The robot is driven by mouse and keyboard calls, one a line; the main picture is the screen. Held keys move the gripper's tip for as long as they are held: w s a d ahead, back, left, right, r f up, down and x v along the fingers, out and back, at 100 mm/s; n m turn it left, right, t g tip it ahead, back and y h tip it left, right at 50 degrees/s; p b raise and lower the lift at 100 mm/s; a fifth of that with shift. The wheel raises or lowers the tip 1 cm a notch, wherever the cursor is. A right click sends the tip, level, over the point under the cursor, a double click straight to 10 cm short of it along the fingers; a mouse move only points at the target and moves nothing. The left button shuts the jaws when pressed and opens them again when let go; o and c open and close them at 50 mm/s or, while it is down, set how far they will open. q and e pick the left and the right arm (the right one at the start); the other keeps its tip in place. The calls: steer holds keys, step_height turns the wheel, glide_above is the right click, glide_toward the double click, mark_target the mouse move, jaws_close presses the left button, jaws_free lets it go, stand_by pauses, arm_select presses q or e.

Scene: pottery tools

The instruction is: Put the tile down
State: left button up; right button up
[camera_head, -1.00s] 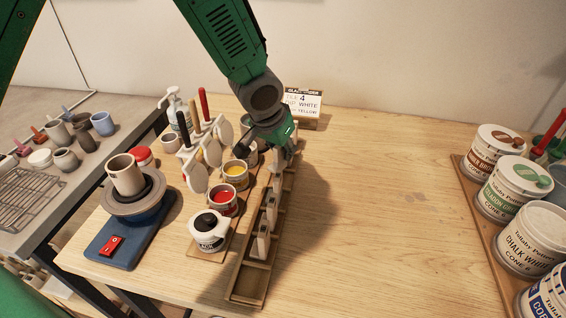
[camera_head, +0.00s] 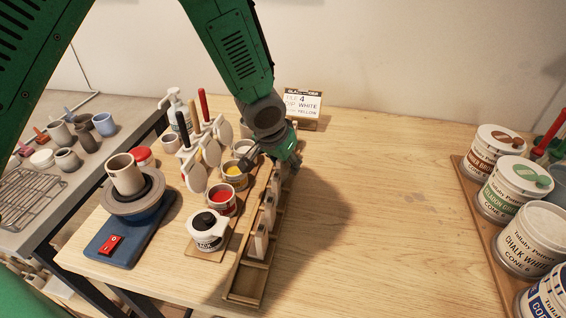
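A long wooden rack (camera_head: 247,281) with several slots runs from front to back on the table. Several pale upright tiles, one of them the front tile (camera_head: 261,243), stand in its slots. My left gripper (camera_head: 268,163) hangs over the back half of the rack, beside the glaze cups. One dark finger shows at its left; the rest of the grip is hidden by the green wrist. I cannot tell whether a tile is between the fingers. A sign (camera_head: 302,103) behind it reads tile 4, dip white, with yellow below. My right gripper is not in view.
Left of the rack stand a yellow cup (camera_head: 235,178), a red cup (camera_head: 221,201), a black-glaze jar (camera_head: 207,231) and a brush stand (camera_head: 187,168). A wheel (camera_head: 136,206) bears a mug. Labelled buckets line the right edge. The table's middle right is clear.

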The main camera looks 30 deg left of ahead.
arm_select(q)
steer(key=r, duration=0.1)
steer(key=s+r, duration=0.1)
steer(key=r, duration=0.2)
steer(key=shift+s+d, duration=0.15)
steer(key=shift+d, duration=0.25)
steer(key=v, duration=0.8)
steer(key=shift+a+p, duration=0.25)
steer(key=shift+p, duration=0.15)
